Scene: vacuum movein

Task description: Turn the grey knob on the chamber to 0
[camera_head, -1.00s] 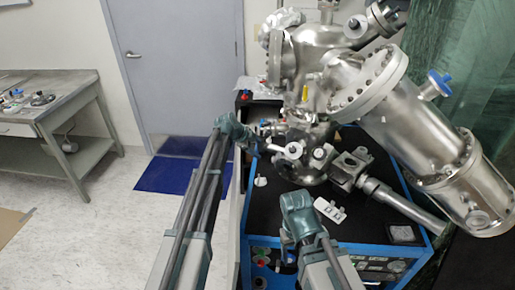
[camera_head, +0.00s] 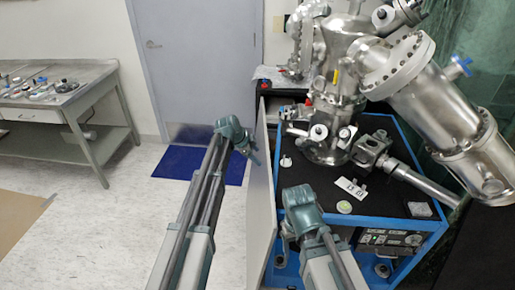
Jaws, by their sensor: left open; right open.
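The steel chamber (camera_head: 335,105) stands at the back of a black-topped cart, right of centre. Small round grey-white fittings sit low on its front: one on the left (camera_head: 319,131) and one beside it (camera_head: 345,133). I cannot tell for sure which is the grey knob, and no scale or 0 mark is readable. My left gripper (camera_head: 252,150) is open and empty, left of the chamber and apart from it, in front of the blue mat. My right gripper (camera_head: 300,203) is open over the cart's front left part, below the chamber; its fingertips are hard to see.
The blue-framed cart (camera_head: 408,228) has a grey side panel (camera_head: 262,195) on its left. A white switch strip (camera_head: 351,187) and a small pale green disc (camera_head: 344,207) lie on its top. A large steel cylinder (camera_head: 425,110) overhangs the right.

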